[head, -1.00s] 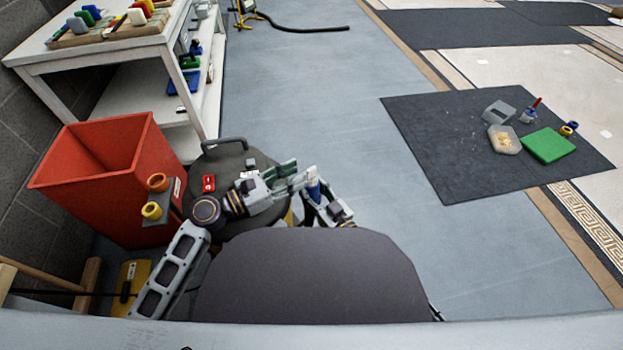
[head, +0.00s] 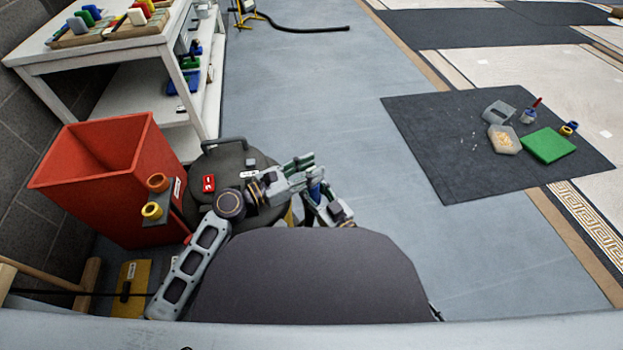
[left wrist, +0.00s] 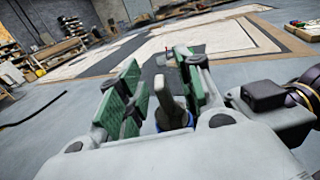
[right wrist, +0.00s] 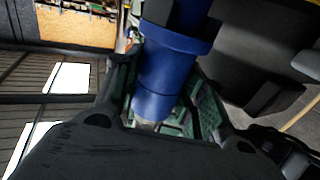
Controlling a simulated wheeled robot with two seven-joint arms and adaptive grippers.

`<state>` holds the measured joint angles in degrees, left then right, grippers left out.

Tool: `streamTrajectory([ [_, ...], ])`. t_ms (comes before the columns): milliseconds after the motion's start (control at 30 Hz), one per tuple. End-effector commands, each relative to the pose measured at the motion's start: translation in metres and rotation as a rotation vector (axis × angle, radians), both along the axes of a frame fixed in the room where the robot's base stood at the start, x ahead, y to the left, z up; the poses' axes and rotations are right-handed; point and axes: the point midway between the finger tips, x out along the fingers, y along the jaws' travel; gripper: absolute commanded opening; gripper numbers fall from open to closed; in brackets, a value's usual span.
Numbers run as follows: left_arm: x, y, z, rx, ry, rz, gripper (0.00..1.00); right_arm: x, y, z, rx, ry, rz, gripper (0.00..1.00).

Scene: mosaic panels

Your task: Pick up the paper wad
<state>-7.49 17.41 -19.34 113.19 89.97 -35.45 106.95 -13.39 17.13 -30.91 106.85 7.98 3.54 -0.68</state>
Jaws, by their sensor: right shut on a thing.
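I cannot clearly pick out a paper wad in any view. My right gripper (right wrist: 160,105) is shut on a blue stepped, cylinder-like thing (right wrist: 170,62); the same blue thing shows small in the head view (head: 315,188). My left gripper (head: 305,171) is right beside it, above the dark round lid. In the left wrist view its green-padded fingers (left wrist: 157,88) stand apart, so it is open. A pale upright piece with blue at its foot (left wrist: 170,105) shows between those fingers; I cannot tell whether they touch it.
A red bin (head: 100,185) and a white shelf table (head: 150,75) stand at the left. A dark round lid (head: 225,165) bears a red piece (head: 208,183). A dark mat (head: 430,150) with a green block (head: 548,146) lies right. The grey floor between is clear.

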Motion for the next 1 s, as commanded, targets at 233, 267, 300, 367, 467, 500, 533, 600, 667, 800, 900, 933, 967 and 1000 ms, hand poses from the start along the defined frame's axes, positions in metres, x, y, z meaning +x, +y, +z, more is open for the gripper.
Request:
streamTrajectory([
  [233,-0.0002,0.0003,-0.0001,0.000,0.000,0.000,0.36,0.0000,0.0000,0.0000,0.000,0.000,0.000,0.14],
  [267,-0.0002,0.0003,-0.0001,0.000,0.000,0.000,0.36,0.0000,0.0000,0.0000,0.000,0.000,0.000,0.14],
  [300,-0.0002,0.0003,-0.0001,0.000,0.000,0.000,0.32,0.0000,0.0000,0.0000,0.000,0.000,0.000,0.14],
  [367,-0.0002,0.0003,-0.0001,0.000,0.000,0.000,0.24,0.0000,0.0000,0.0000,0.000,0.000,0.000,0.14],
  [467,-0.0002,0.0003,-0.0001,0.000,0.000,0.000,0.11,0.0000,0.0000,0.0000,0.000,0.000,0.000,0.14],
  [500,-0.0002,0.0003,-0.0001,0.000,0.000,0.000,0.06,0.0000,0.0000,0.0000,0.000,0.000,0.000,0.14],
  [533,-0.0002,0.0003,-0.0002,0.000,0.000,0.000,0.02,0.0000,0.0000,0.0000,0.000,0.000,0.000,0.14],
  [600,-0.0002,0.0003,-0.0002,0.000,0.000,0.000,0.00,0.0000,0.0000,0.0000,0.000,0.000,0.000,0.14],
  [667,-0.0001,0.0004,-0.0002,0.000,0.000,0.000,0.00,0.0000,0.0000,0.0000,0.000,0.000,0.000,0.14],
  [800,-0.0001,0.0004,-0.0001,0.000,0.000,0.000,0.00,0.0001,-0.0001,0.0000,0.000,0.000,0.000,0.14],
  [900,0.0000,0.0004,0.0000,0.000,0.000,0.000,0.00,0.0001,-0.0001,0.0000,0.000,0.000,0.000,0.14],
  [933,0.0000,0.0004,0.0001,0.000,0.000,0.000,0.00,0.0001,-0.0001,0.0000,0.000,0.000,0.000,0.14],
  [967,0.0000,0.0004,0.0004,0.001,-0.001,0.000,0.00,0.0001,-0.0001,0.0000,0.000,0.000,0.000,0.14],
  [1000,-0.0001,0.0005,0.0010,0.001,-0.001,0.000,0.00,0.0001,-0.0001,0.0000,0.000,0.000,0.000,0.14],
])
